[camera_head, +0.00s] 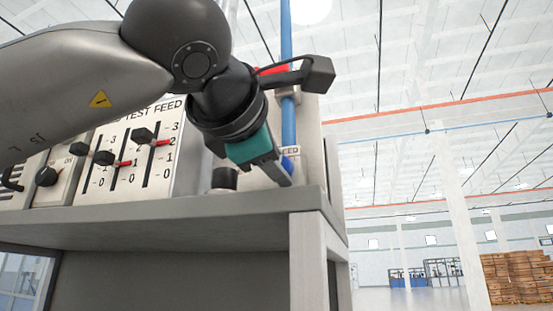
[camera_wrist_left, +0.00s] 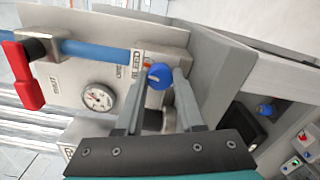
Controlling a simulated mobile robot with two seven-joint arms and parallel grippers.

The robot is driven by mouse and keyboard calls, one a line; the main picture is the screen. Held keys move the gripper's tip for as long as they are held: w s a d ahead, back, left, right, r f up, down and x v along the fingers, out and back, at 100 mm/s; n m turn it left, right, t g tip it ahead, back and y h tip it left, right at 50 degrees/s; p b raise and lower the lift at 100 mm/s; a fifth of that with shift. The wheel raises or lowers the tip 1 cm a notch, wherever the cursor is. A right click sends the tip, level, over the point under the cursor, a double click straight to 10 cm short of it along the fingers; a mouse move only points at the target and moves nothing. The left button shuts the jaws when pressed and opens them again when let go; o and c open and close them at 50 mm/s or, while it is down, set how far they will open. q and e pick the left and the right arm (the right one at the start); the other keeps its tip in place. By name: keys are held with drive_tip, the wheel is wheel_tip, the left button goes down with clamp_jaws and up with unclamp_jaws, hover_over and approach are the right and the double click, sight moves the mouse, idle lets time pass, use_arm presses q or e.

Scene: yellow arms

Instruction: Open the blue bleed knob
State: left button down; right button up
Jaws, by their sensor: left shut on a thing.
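The blue bleed knob (camera_wrist_left: 159,76) sits on the grey panel beside a label reading BLEED, with a small orange-red mark next to it. It carries a pale pointer line on its face. My left gripper (camera_wrist_left: 160,92) is shut on the knob, one finger on each side of it. In the head view the left gripper (camera_head: 285,178) reaches down to the panel at the right end of the bench, and only part of the blue knob (camera_head: 287,163) shows beside the finger. My right gripper is in neither view.
A blue pipe (camera_wrist_left: 100,50) with a red lever handle (camera_wrist_left: 22,76) runs along the panel near a round gauge (camera_wrist_left: 98,98). A slider panel (camera_head: 155,175) marked TEST FEED stands left of the gripper. The bench (camera_head: 230,205) edge lies below. Stacked boxes (camera_head: 520,277) are far off.

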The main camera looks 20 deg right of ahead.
use_arm(q)
drive_tip(key=m+p, duration=0.1)
drive_tip(key=m, duration=0.5)
idle(0.6)
drive_tip(key=c, duration=0.5)
unclamp_jaws()
drive_tip(key=b+v, duration=0.3)
drive_tip(key=v, duration=1.2)
drive_tip(key=shift+s+a, duration=0.1)
drive_tip(key=shift+a, duration=0.05)
